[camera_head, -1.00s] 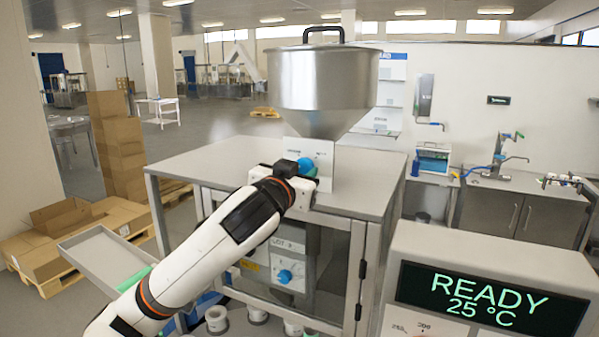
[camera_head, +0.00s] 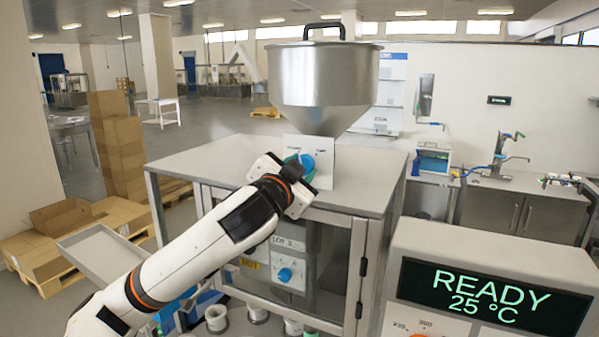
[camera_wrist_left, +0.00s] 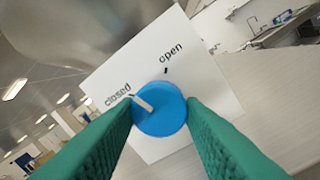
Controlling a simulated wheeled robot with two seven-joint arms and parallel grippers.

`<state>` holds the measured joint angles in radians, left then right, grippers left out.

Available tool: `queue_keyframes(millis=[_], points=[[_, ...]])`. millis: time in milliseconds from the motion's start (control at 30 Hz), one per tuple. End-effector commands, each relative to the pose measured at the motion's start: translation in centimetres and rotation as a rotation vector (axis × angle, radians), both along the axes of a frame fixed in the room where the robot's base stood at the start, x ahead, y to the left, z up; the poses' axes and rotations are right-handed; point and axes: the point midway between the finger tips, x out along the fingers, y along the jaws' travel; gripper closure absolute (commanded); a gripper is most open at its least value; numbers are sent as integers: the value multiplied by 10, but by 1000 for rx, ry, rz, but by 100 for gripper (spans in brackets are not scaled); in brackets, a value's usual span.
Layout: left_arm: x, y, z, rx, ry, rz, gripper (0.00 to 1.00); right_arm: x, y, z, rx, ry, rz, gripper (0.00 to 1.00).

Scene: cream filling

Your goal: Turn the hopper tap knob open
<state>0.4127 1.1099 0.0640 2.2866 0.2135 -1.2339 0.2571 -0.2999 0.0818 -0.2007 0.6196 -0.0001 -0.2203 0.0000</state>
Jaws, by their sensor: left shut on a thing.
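The steel hopper (camera_head: 322,78) stands on the cabinet top. A white plate (camera_head: 323,150) under its cone carries the round blue tap knob (camera_head: 308,163). In the left wrist view the knob (camera_wrist_left: 168,116) has a white pointer line at the "closed" mark, with the "open" mark further clockwise. My left gripper (camera_head: 301,170) is shut on the knob, with one green finger (camera_wrist_left: 103,140) on each side. The gripper is tilted in the head view. The finger bodies hide the lower sides of the knob. My right gripper is not in view.
The grey cabinet (camera_head: 375,185) lies below the arm, with a second blue knob (camera_head: 285,275) on its front. A console reading READY 25 °C (camera_head: 490,300) stands at the lower right. Cardboard boxes (camera_head: 120,150) are stacked at the left. The cabinet top is otherwise clear.

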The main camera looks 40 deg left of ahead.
Motion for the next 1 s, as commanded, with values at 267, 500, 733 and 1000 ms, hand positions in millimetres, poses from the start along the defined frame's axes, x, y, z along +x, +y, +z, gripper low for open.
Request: queue_keyframes(millis=[267, 500, 733, 1000], points=[[0, 1, -1, 256, 79, 2, 87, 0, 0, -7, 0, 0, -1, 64], [-1, 2, -1, 474, 148, 2, 87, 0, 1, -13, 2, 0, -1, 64], [-1, 2, -1, 679, 213, 1, 87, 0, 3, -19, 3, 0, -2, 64], [-1, 2, -1, 883, 279, 0, 87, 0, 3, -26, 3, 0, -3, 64]])
